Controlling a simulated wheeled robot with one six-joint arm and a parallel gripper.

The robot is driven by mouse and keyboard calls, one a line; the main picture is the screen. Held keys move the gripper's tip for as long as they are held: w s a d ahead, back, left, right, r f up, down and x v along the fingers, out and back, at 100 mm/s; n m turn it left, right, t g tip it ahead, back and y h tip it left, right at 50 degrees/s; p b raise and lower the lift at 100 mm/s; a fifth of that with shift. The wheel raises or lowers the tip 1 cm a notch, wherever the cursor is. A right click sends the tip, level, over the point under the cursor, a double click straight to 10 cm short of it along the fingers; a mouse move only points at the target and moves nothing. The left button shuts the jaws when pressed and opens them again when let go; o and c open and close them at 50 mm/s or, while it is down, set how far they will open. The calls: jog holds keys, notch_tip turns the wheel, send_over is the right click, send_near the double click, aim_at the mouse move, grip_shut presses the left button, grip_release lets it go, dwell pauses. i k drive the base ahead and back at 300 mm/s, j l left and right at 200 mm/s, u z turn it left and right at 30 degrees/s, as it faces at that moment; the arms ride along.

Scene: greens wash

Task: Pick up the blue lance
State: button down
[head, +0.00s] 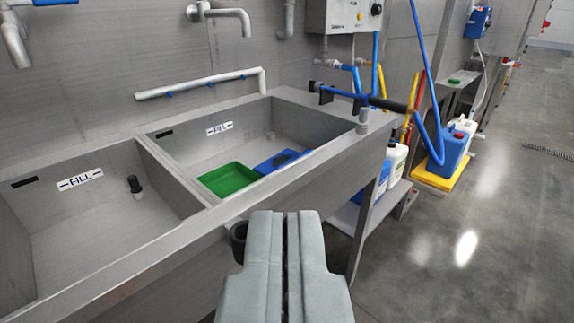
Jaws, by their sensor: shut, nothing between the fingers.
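The blue lance (343,93) lies at the far right corner of the sink, above its rim, with black parts at its left end and a black grip (388,104) at its right. A grey post (362,118) stands just below its middle. A blue hose (415,40) hangs close to its right end; I cannot tell exactly where they join. My gripper (286,215) is at the bottom middle, pointing forward. Its grey fingers are together and empty. It is well short of the lance and apart from it.
The steel double sink (240,205) fills the left, with a green tray (228,179) and a blue item (275,163) in the far basin. A dark ring holder (238,238) is on its front, beside my gripper. White jugs (395,165) stand below. Floor (480,230) at right is clear.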

aim_at(368, 99)
jog(key=i+l+z, duration=0.1)
jog(key=i+l, duration=0.6)
jog(key=l, duration=0.2)
jog(key=i+l+z, duration=0.15)
jog(key=i+l, duration=0.6)
